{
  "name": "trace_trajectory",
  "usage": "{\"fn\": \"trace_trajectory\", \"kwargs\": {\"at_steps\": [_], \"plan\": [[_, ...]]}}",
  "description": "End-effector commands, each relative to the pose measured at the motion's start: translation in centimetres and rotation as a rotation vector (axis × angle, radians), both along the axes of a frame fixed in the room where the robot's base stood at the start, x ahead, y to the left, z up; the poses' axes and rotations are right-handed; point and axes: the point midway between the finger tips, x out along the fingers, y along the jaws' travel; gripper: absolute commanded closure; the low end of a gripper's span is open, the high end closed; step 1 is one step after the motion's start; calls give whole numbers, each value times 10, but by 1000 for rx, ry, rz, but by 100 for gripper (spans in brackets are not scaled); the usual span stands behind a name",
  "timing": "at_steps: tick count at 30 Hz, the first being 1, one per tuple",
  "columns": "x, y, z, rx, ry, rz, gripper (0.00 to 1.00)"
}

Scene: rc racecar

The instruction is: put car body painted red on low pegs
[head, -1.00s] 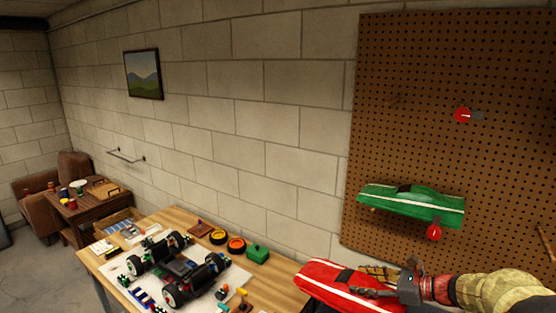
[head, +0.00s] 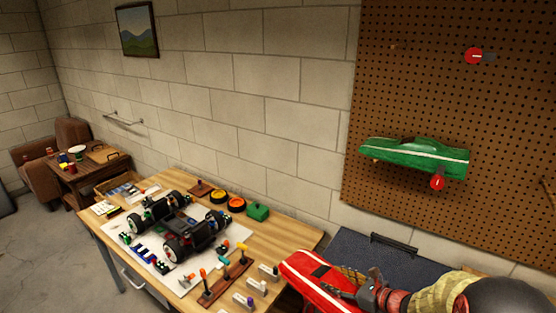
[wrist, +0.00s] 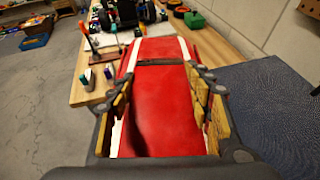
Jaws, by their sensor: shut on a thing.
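The red car body (head: 318,280) with white stripes is in my gripper (head: 360,283), low at the front right in the head view. In the wrist view the red car body (wrist: 165,95) lies between the two padded fingers of my gripper (wrist: 163,100), which press on its sides. On the pegboard (head: 420,70), a green car body (head: 410,155) with a white stripe rests on pegs; a red-ended peg (head: 437,183) shows under its right part. Another red-ended peg (head: 474,56) sticks out higher, with nothing on it.
A wooden workbench (head: 285,238) at left holds a car chassis (head: 180,225), yellow and orange rings, a green box (head: 258,212) and a tool rack (head: 225,285). A dark blue surface (head: 350,250) with a black handle (head: 394,243) lies below the pegboard.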

Motion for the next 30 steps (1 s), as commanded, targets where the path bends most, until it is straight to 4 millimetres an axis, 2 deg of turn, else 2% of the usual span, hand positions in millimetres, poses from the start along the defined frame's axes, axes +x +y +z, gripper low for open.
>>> {"fn": "trace_trajectory", "kwargs": {"at_steps": [1, 6, 12, 18, 30], "plan": [[4, 3, 15, -2, -5, -46, 76], [8, 2, 49, -1, -5, -208, 76], [1, -1, 73, 0, -1, -348, 76], [-5, -3, 82, 0, 0, -416, 76], [-6, -4, 83, 0, 1, -427, 76]]}}
